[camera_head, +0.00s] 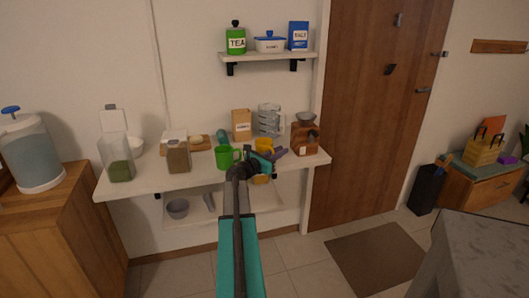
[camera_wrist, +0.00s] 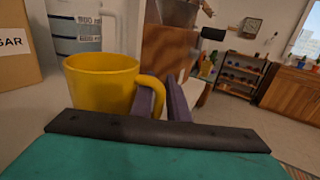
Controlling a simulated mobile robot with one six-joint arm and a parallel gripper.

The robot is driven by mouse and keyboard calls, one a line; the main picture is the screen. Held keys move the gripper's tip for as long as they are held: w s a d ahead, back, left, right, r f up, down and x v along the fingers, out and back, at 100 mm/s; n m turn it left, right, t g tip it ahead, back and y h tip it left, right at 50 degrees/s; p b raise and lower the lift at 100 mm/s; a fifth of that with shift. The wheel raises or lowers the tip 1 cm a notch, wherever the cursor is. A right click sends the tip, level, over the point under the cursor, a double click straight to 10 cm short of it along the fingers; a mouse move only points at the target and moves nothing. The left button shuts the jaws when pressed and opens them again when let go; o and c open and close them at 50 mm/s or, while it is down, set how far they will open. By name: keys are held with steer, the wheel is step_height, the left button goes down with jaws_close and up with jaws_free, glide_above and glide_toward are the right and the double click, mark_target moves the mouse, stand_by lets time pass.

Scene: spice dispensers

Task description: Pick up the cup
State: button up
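A yellow cup (camera_wrist: 100,85) stands upright at the left of the wrist view, its handle pointing right. It also shows on the upper white table shelf in the head view (camera_head: 263,144), partly behind my gripper. My gripper's purple fingers (camera_wrist: 166,102) are at the cup's handle, with a narrow gap between them. The right edge of the handle lies by this gap; I cannot tell whether the fingers press on it. In the head view my gripper (camera_head: 274,154) is just right of the cup. A green cup (camera_head: 227,158) stands left of it.
A sugar box (camera_wrist: 18,45) and a measuring jug (camera_wrist: 75,28) stand behind the cup. A brown grinder (camera_head: 305,137) is to the right. Jars and boxes fill the table's left side. A wall shelf (camera_head: 265,57) hangs above. The table's front edge is close to my arm.

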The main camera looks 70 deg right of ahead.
steer(key=shift+c, duration=0.5)
jaws_close()
steer(key=shift+r, duration=0.15)
step_height(320, 180, up, 18)
stand_by(0.3)
stand_by(0.6)
step_height(320, 180, up, 6)
steer(key=p, duration=0.5)
steer(key=shift+p, duration=0.4)
stand_by(0.4)
